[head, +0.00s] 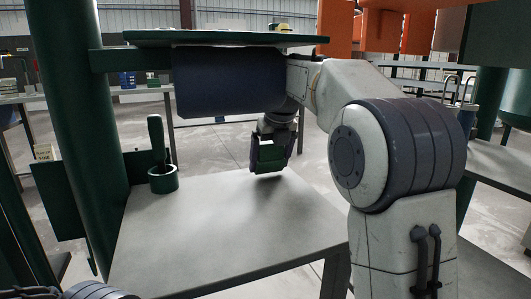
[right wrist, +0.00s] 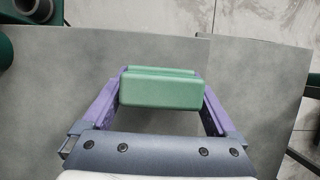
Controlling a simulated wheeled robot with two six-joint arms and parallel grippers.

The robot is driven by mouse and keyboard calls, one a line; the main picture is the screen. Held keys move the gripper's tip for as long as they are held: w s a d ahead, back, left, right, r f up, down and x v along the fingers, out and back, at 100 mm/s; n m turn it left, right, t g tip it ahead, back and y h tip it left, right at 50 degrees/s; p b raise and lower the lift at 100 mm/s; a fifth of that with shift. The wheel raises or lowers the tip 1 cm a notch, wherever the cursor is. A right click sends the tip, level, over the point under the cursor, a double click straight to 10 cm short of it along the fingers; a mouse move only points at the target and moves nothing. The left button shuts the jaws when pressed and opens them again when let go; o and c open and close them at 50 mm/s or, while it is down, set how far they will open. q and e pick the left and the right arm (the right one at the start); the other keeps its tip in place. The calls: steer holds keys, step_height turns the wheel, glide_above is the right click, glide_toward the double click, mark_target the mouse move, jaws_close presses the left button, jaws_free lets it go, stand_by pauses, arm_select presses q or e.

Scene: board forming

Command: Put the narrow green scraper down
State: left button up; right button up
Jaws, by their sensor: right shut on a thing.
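The narrow green scraper (head: 268,156) is a green block between the fingers of my right gripper (head: 270,163). It also shows in the right wrist view (right wrist: 161,92), lying across between the two purple fingers. The gripper is shut on it and points down near the far right edge of the grey table (head: 210,235). A dark shadow lies on the table just under it; whether it touches the top I cannot tell. My left gripper is not in view.
A green ring-shaped holder (head: 163,182) stands on the table's left side with a green-handled tool (head: 156,135) upright in it. A green post (head: 80,130) rises at the left. A green shelf (head: 220,39) hangs above. The table's middle and front are clear.

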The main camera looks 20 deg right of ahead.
steer(key=shift+w, duration=0.85)
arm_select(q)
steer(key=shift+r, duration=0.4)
arm_select(e)
steer(key=shift+f, duration=0.35)
steer(key=o, duration=1.2)
steer(key=shift+r, duration=0.1)
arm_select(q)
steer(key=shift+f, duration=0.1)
arm_select(e)
steer(key=shift+o, duration=0.2)
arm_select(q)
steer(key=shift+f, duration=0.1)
